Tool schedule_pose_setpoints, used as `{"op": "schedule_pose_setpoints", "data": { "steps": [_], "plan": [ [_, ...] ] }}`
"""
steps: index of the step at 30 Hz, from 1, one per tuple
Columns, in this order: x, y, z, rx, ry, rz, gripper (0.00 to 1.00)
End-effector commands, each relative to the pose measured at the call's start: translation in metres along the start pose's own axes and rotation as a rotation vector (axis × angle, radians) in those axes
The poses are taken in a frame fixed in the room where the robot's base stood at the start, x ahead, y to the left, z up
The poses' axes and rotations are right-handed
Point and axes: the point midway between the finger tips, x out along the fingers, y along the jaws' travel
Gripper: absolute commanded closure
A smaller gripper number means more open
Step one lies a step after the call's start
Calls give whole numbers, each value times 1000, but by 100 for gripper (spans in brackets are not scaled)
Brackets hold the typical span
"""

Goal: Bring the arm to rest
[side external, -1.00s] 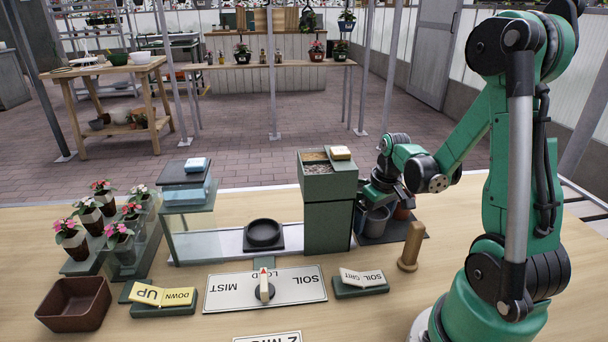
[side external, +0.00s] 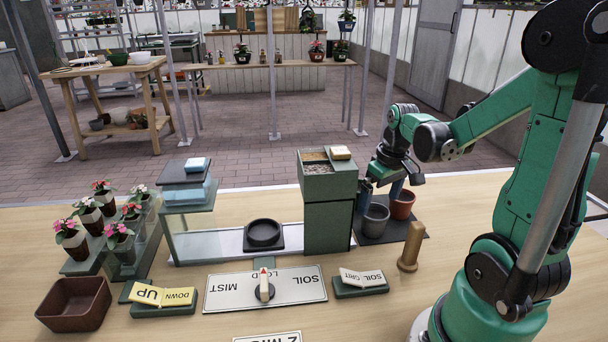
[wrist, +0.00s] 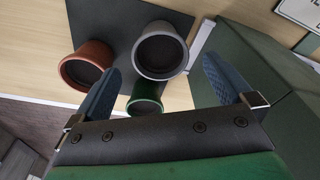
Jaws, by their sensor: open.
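My gripper (side external: 380,190) is open just above the small pots on the dark mat (side external: 413,232), to the right of the green soil box (side external: 330,205). A grey pot (side external: 375,219) stands on the mat below it, with a terracotta pot (side external: 402,205) to its right. In the wrist view my gripper (wrist: 162,68) has its two blue-grey fingers spread apart with nothing held. The grey pot (wrist: 160,52), the terracotta pot (wrist: 86,66) and a green pot (wrist: 145,100) show beyond and between the fingers.
The soil box stands close to one finger in the wrist view. A wooden peg (side external: 411,247) stands in front of the mat. A lever panel (side external: 265,288), a black dish (side external: 264,234), several potted flowers (side external: 105,215) and a brown tray (side external: 75,303) lie to the left.

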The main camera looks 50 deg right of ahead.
Motion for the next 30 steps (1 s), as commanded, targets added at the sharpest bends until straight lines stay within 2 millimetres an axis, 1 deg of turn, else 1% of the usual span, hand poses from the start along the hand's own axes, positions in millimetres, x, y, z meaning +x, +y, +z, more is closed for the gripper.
{"op": "schedule_pose_setpoints", "data": {
  "steps": [9,14,23,26,30],
  "plan": [
    [-24,0,-3,0,0,0,0],
    [-28,0,-3,0,0,0,0],
    [-26,0,-3,0,0,0,0],
    [-20,0,-3,0,0,0,0],
    [-6,0,-1,0,0,0,0]
  ]
}}
